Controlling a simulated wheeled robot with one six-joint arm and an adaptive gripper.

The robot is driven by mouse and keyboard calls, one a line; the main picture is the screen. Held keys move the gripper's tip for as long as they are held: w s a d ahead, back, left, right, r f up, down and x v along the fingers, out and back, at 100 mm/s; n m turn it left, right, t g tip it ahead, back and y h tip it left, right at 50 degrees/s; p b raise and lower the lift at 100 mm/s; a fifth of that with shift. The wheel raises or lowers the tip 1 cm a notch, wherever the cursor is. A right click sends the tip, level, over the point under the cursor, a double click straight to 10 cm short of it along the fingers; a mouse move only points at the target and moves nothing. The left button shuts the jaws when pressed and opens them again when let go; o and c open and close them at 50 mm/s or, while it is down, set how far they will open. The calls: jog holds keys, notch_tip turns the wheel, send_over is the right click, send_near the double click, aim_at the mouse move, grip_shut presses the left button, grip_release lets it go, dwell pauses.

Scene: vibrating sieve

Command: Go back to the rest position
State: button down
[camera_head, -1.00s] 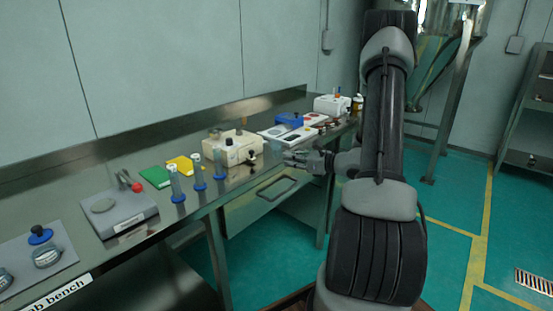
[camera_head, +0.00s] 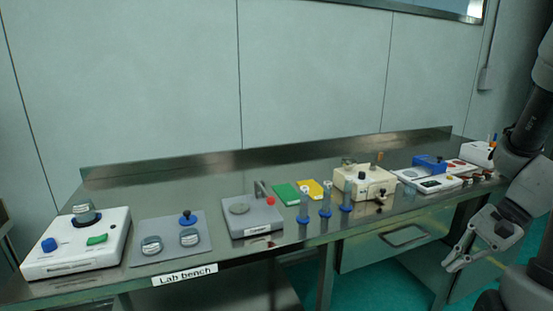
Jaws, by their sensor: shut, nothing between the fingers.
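My gripper (camera_head: 455,262) is at the lower right of the head view, in front of the bench's right part and a little below its top. It is shut and holds nothing. My arm rises along the right edge and is partly cut off by the frame.
The steel lab bench (camera_head: 150,192) runs along the wall. On it stand a white device (camera_head: 75,255), a grey mat (camera_head: 165,222) with jars, a grey scale (camera_head: 250,222), blue-based tubes (camera_head: 325,205), and a beige box (camera_head: 365,185). A drawer (camera_head: 385,245) sits under the top. Green floor shows below.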

jog(key=s+a+r+n+t+h, duration=0.1)
jog(key=s+r+n+t+h, duration=0.1)
jog(key=r+n, duration=0.4)
jog(key=s+a+r+n+t+h, duration=0.2)
jog(key=r+n+h, duration=0.3)
jog(key=r, duration=0.5)
jog(key=shift+s+r+n, duration=0.15)
jog(key=shift+s+n, duration=0.55)
jog(key=shift+s, duration=0.2)
